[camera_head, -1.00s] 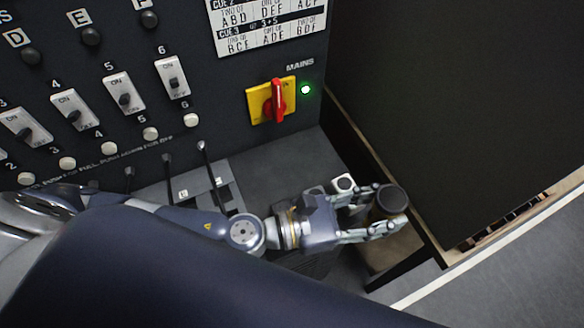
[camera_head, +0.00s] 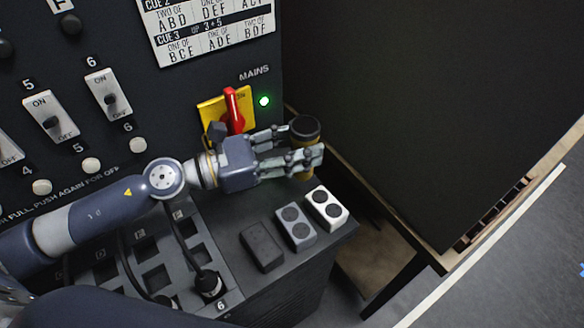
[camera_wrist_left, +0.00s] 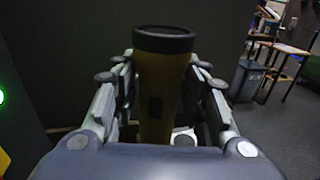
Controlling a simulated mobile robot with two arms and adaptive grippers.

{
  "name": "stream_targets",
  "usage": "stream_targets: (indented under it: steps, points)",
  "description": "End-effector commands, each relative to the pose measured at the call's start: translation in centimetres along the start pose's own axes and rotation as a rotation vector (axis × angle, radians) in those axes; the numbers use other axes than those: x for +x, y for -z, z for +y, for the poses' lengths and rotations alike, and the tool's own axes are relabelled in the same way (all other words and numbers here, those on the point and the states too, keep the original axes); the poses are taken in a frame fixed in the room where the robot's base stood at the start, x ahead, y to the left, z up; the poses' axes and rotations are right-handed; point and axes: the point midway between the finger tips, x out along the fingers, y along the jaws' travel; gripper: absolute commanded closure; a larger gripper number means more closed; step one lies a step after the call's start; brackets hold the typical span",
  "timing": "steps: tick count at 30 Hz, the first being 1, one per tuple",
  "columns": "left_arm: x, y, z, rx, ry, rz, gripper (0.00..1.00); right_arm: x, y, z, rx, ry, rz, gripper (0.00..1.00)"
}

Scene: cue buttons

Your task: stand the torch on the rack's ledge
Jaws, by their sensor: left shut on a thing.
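The torch, with a black head (camera_head: 304,130) and a yellow body, is upright in my left gripper (camera_head: 307,155). In the left wrist view the torch (camera_wrist_left: 163,85) stands between the two fingers, which close on its sides. The dark rack has a ledge (camera_head: 235,208) below its switch panel. The torch is above the ledge's back right part, near the panel's right edge. My right gripper is not in view.
Three small boxes, black (camera_head: 261,246), grey (camera_head: 292,228) and white (camera_head: 327,208), lie on the ledge in front of the gripper. Plugged cables (camera_head: 207,283) stand to the left. The red mains switch (camera_head: 233,112) is close behind the gripper. A dark board (camera_head: 430,120) rises at right.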

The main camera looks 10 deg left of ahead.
Motion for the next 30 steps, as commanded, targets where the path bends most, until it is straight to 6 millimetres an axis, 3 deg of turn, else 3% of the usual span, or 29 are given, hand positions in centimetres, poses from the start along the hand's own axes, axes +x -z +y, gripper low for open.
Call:
stream_targets:
  steps: [3, 18, 30]
  points:
    - [-0.6, 0.1, 2.5, -0.002, -0.005, -0.002, 0.96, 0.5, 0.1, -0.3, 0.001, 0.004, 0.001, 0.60]
    - [-0.5, 6.3, 2.3, -0.006, -0.003, -0.002, 0.96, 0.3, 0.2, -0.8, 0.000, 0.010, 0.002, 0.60]
    - [-0.6, 7.0, 2.6, 0.000, -0.001, -0.002, 0.96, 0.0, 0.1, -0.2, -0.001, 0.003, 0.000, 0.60]
